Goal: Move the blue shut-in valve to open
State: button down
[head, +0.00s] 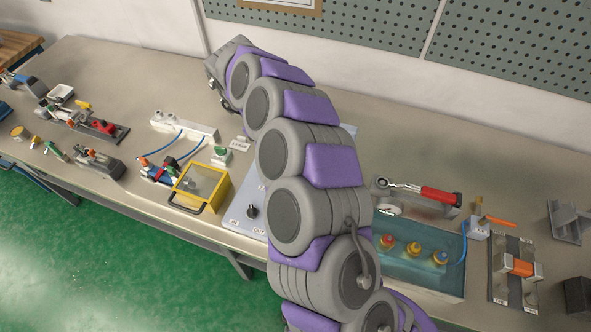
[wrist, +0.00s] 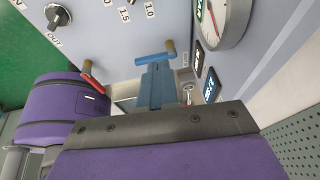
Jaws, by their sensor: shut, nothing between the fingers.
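The blue shut-in valve (wrist: 153,59) shows in the wrist view as a blue lever on a brass stem, on a light grey panel (wrist: 112,50). Its lever lies across the picture, pointing left from the stem. My gripper (wrist: 157,66) is shut and empty. Its narrow bluish fingers end right at the lever, overlapping it in the picture; I cannot tell whether they touch. In the head view my arm hides the valve and most of the panel (head: 240,221), and the fingers are not clear there.
A red lever (wrist: 91,82) on a brass stem sits left of the blue one. The panel also carries a black knob (wrist: 57,16), a round gauge (wrist: 224,16) and digital displays (wrist: 211,84). A yellow-framed box (head: 199,188) stands left of the panel, a teal tray (head: 425,268) right.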

jog(key=shift+g, duration=0.6)
jog(key=x, duration=0.3)
jog(key=s+x, duration=0.1)
jog(key=x, duration=0.3)
jog(key=s+a+b+x, duration=0.1)
jog(key=x, duration=0.3)
jog(key=shift+s+d+f, duration=0.1)
jog(key=shift+d+f, duration=0.05)
jog(key=shift+f, duration=0.05)
jog(key=shift+s+d, duration=0.25)
jog(key=shift+d, duration=0.2)
jog(key=shift+s+d, duration=0.2)
jog(key=shift+d, duration=0.3)
jog(key=shift+d+r, duration=0.1)
jog(key=shift+d, duration=0.2)
